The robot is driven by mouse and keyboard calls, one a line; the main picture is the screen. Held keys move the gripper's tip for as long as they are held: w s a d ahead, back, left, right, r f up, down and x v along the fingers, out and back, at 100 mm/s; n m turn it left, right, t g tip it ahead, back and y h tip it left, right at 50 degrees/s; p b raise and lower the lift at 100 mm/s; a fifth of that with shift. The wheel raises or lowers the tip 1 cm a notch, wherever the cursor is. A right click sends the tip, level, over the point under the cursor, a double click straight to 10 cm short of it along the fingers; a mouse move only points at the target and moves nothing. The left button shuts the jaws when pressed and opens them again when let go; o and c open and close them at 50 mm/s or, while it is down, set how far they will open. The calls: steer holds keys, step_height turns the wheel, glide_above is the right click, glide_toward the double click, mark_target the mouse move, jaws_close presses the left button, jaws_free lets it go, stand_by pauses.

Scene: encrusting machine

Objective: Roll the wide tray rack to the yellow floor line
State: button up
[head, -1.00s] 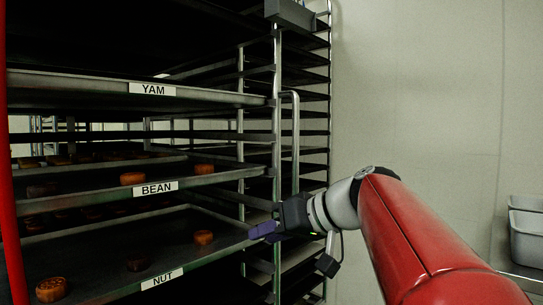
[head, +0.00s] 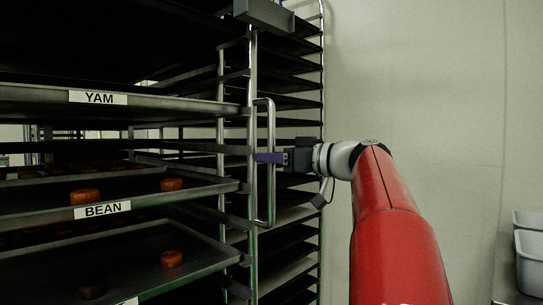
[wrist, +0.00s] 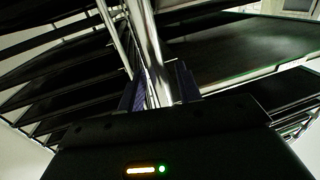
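The wide tray rack (head: 252,120) fills the left and middle of the head view, with a metal upright and dark stacked trays. A vertical bar handle (head: 271,200) stands out from its upright. My gripper (head: 268,157) is at the handle's middle height, its purple fingers reaching across the bar. In the wrist view my gripper (wrist: 159,88) is open, with a metal bar (wrist: 152,45) between its spread fingers and what looks like a gap on each side. The yellow floor line is not in view.
Trays labelled YAM (head: 98,98) and BEAN (head: 102,211) hold round brown cakes or sit above them. A pale wall (head: 420,80) lies behind and to the right. Grey tubs (head: 528,262) stand at the right edge.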

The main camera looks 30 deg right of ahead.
steer(key=shift+w+a, duration=0.15)
steer(key=shift+w, duration=0.05)
steer(key=shift+c, duration=0.2)
jaws_close()
steer(key=shift+f, duration=0.1)
